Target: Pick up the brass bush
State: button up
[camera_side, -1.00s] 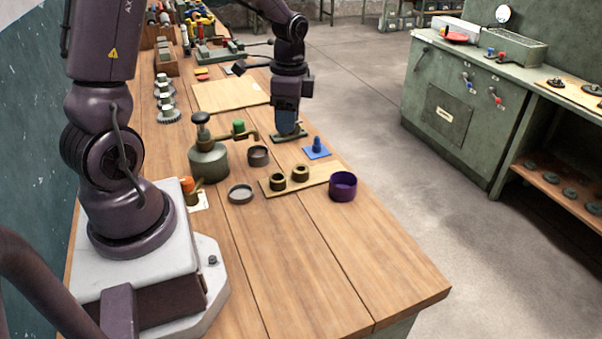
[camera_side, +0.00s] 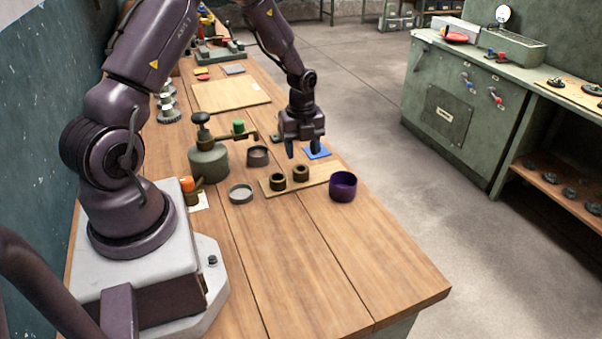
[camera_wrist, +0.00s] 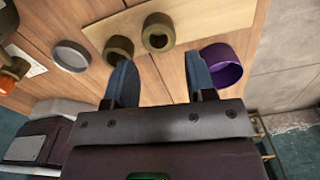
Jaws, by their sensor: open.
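Two dark brass-coloured bushes stand side by side on a pale wooden board (camera_side: 325,174); I cannot tell which one the task names. In the side view they are the nearer bush (camera_side: 277,183) and the farther bush (camera_side: 300,174). Both also show in the wrist view, one at left (camera_wrist: 119,47) and one at right (camera_wrist: 158,31), with open tops. My gripper (camera_side: 303,153) hangs above the bench just behind the board, fingers pointing down. In the wrist view its fingers (camera_wrist: 162,78) are wide apart, with nothing between them and the bushes beyond.
A purple cup (camera_side: 343,188) stands at the board's right end. A grey shallow dish (camera_side: 240,194), a dark cup (camera_side: 258,156) and a green pot with a black knob (camera_side: 208,162) are to the left. The front bench is clear.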

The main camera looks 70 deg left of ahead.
aim_at(301, 169)
notch_tip(301, 169, down, 7)
jog(key=shift+s+r, duration=0.1)
jog(key=shift+r, duration=0.1)
jog(key=shift+c, duration=0.2)
jog(key=shift+r, duration=0.1)
jog(key=c, duration=0.6)
